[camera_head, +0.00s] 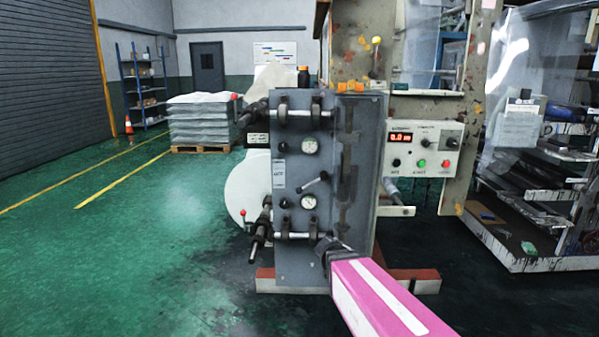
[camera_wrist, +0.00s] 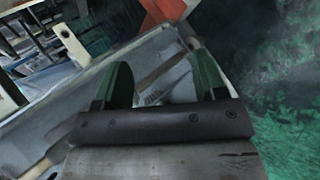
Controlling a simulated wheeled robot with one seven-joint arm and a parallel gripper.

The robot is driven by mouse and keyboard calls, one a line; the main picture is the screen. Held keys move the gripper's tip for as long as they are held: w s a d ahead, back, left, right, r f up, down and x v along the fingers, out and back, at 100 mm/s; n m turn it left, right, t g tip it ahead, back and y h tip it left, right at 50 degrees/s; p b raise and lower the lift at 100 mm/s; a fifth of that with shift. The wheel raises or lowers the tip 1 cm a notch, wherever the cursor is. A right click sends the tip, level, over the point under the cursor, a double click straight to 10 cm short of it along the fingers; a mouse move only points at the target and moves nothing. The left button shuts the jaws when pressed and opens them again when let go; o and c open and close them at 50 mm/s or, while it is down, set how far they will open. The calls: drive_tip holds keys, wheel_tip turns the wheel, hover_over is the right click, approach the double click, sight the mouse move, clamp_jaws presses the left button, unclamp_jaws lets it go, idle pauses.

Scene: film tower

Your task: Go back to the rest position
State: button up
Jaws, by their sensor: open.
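My gripper (camera_head: 326,247) is at the end of my pink arm, in front of the lower right part of the grey machine cabinet (camera_head: 296,262) in the head view. In the wrist view my gripper (camera_wrist: 163,80) shows two green fingers spread apart with nothing between them. The grey cabinet side (camera_wrist: 100,115) lies behind the fingers there. Whether the fingers touch the cabinet, I cannot tell.
The cabinet carries gauges, rollers and a lever (camera_head: 315,181). A control box (camera_head: 425,147) with a red display is to its right. A rack (camera_head: 530,240) stands at the right. The green floor (camera_head: 150,250) at the left is clear, with wrapped stacks (camera_head: 200,125) farther back.

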drive_tip(key=s+f+m+g+y, duration=0.3)
drive_tip(key=s+m+g+y, duration=0.2)
drive_tip(key=s, duration=0.5)
drive_tip(key=m+y, duration=0.2)
drive_tip(key=m, duration=0.1)
drive_tip(key=shift+s+a+f, duration=0.15)
drive_tip(key=shift+s+f, duration=0.15)
drive_tip(key=shift+s, duration=0.1)
idle(1.6)
